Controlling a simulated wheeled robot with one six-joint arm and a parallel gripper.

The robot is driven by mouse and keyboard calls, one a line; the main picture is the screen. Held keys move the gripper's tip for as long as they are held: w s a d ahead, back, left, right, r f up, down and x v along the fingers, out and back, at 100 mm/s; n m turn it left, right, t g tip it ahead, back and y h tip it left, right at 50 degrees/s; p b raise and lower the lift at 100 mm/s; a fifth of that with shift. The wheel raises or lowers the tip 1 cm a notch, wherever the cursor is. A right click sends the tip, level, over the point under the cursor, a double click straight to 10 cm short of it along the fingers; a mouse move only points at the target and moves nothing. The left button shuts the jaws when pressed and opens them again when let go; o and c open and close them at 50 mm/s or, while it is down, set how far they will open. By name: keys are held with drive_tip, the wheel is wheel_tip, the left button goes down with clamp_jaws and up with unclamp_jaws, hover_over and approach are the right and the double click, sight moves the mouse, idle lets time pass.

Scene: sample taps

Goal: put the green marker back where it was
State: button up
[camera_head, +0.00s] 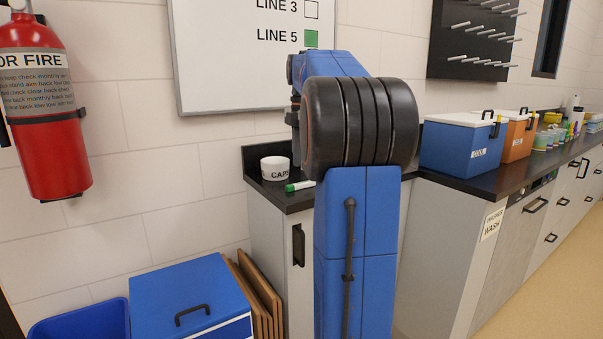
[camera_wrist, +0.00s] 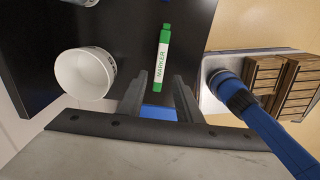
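The green marker (camera_wrist: 163,58), with a white label reading MARKER, lies on the dark counter top, just beyond my fingertips in the wrist view. In the head view the marker (camera_head: 299,186) lies near the front edge of the counter, partly hidden by my arm. My gripper (camera_wrist: 158,84) is open and empty, its two fingers apart and pointing toward the marker. In the head view my arm hides the gripper. The whiteboard (camera_head: 240,62) shows LINE 3 with an empty box and LINE 5 with a green box.
A white cup labelled CAPS (camera_head: 274,169) stands left of the marker; the cup also shows in the wrist view (camera_wrist: 84,73). A blue cooler (camera_head: 455,148) and an orange one (camera_head: 516,138) stand on the right counter. Brown boards (camera_head: 258,295) and a blue lidded box (camera_head: 190,292) stand below.

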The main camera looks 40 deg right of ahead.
wheel_tip(320, 180, up, 6)
drive_tip(key=s+a+f+m+t, duration=0.1)
drive_tip(key=s+a+f+m, duration=0.15)
drive_tip(key=a, duration=0.45)
drive_tip(key=s+a+f+m, duration=0.2)
drive_tip(key=a+f, duration=0.2)
drive_tip(key=a, duration=0.3)
drive_tip(key=s+a+f+m+t, duration=0.1)
drive_tip(key=s+a+f+m, duration=0.15)
drive_tip(key=a, duration=0.45)
drive_tip(key=s+a+f+m+t, duration=0.1)
drive_tip(key=s+a+f+m, duration=0.3)
drive_tip(key=s+a+f, duration=0.3)
drive_tip(key=s+a+f+m+t, duration=0.1)
drive_tip(key=s+a+f+m, duration=0.3)
drive_tip(key=f, duration=0.9)
drive_tip(key=s+a, duration=0.2)
drive_tip(key=s, duration=0.1)
drive_tip(key=shift+s+a+f+t, duration=0.3)
drive_tip(key=shift+a+f+t, duration=0.05)
drive_tip(key=shift+f+t, duration=0.05)
